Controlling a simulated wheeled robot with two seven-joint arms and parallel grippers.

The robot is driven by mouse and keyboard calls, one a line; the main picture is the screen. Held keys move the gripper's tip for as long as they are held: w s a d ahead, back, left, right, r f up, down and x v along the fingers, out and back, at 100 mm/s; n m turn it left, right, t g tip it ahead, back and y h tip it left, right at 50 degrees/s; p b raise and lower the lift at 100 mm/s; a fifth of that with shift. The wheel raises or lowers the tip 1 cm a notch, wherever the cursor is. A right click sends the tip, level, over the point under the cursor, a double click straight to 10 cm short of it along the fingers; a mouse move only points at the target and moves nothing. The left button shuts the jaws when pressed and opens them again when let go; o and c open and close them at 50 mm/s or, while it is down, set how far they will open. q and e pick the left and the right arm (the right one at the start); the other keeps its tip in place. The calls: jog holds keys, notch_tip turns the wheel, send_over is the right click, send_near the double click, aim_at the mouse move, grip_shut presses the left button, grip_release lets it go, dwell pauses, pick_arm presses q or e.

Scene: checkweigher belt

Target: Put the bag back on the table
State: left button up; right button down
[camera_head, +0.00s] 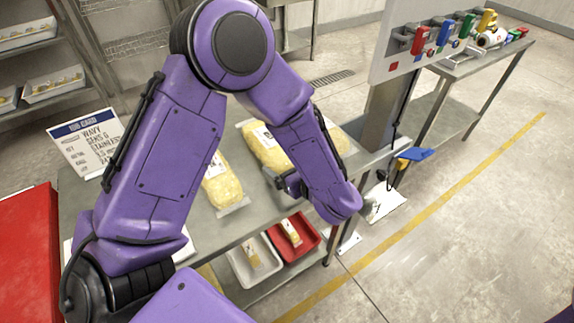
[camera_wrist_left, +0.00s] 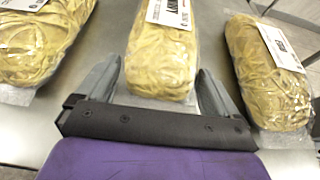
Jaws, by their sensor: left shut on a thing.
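My left gripper (camera_head: 283,183) is over the steel table and largely hidden by my arm in the head view. In the left wrist view its fingers (camera_wrist_left: 160,72) are on both sides of a clear bag of yellow noodles (camera_wrist_left: 158,58) with a white label, shut on it. A second noodle bag (camera_wrist_left: 40,42) lies to its left and a third (camera_wrist_left: 268,72) to its right. The head view shows one bag (camera_head: 222,188) near the table's front and another (camera_head: 262,150) partly behind my arm. I cannot tell whether the held bag touches the table. My right gripper is not in view.
The steel table (camera_head: 222,230) has a job card sign (camera_head: 88,140) at its left. White (camera_head: 256,262) and red (camera_head: 293,238) trays stand below its front edge. A post with a panel (camera_head: 420,45) rises at the right. A red surface (camera_head: 28,250) is at far left.

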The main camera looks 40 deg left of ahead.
pick_arm(q)
jog(key=shift+w+f, duration=0.1)
jog(key=shift+f, duration=0.1)
jog(key=o, duration=1.2)
jog(key=shift+o, duration=0.2)
jog(key=b+v, duration=0.2)
jog(key=v, duration=1)
jog(key=shift+s+b, duration=0.2)
jog(key=shift+b, duration=0.1)
jog(key=shift+r, duration=0.1)
